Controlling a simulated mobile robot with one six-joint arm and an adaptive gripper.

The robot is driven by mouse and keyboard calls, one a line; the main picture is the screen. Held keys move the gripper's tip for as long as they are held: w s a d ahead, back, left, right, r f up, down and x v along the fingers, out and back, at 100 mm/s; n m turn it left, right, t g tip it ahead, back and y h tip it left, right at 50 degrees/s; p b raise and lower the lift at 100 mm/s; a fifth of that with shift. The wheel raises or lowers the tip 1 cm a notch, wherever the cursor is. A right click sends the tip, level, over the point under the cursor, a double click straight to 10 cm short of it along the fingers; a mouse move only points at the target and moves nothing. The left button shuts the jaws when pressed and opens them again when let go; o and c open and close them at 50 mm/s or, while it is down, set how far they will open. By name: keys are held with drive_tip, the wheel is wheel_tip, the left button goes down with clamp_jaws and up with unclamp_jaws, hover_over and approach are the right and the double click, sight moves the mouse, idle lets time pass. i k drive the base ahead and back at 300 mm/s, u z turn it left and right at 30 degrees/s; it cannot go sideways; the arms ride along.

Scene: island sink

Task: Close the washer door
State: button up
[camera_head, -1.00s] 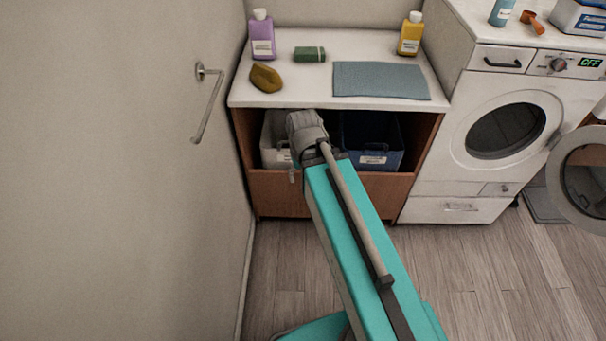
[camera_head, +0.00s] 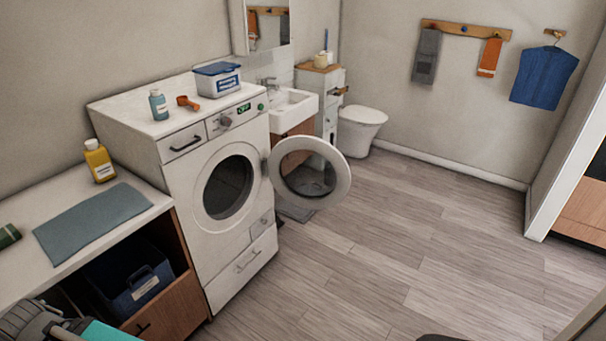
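The white washer (camera_head: 188,165) stands left of the middle against the wall, with its dark drum opening (camera_head: 228,187) uncovered. Its round washer door (camera_head: 335,190), a white ring with a glass pane, is swung wide open to the right of the machine. The door's hinge side is by the right edge of the washer front. Part of my arm (camera_head: 105,332) shows at the bottom left corner, in front of the counter and well away from the door. A grey part is beside it; my gripper's fingers cannot be made out.
A counter with a blue-grey mat (camera_head: 92,222) and yellow bottle (camera_head: 99,162) adjoins the washer's left. A blue bin (camera_head: 135,285) sits beneath. A sink (camera_head: 294,108) and toilet (camera_head: 361,128) stand behind the door. The wooden floor (camera_head: 400,250) to the right is clear.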

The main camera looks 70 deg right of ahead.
sight(271, 168)
drive_tip(key=z, duration=0.65)
drive_tip(key=i, duration=0.1)
drive_tip(key=z, duration=3.2)
drive_tip(key=i, duration=1.3)
drive_tip(key=u, duration=0.05)
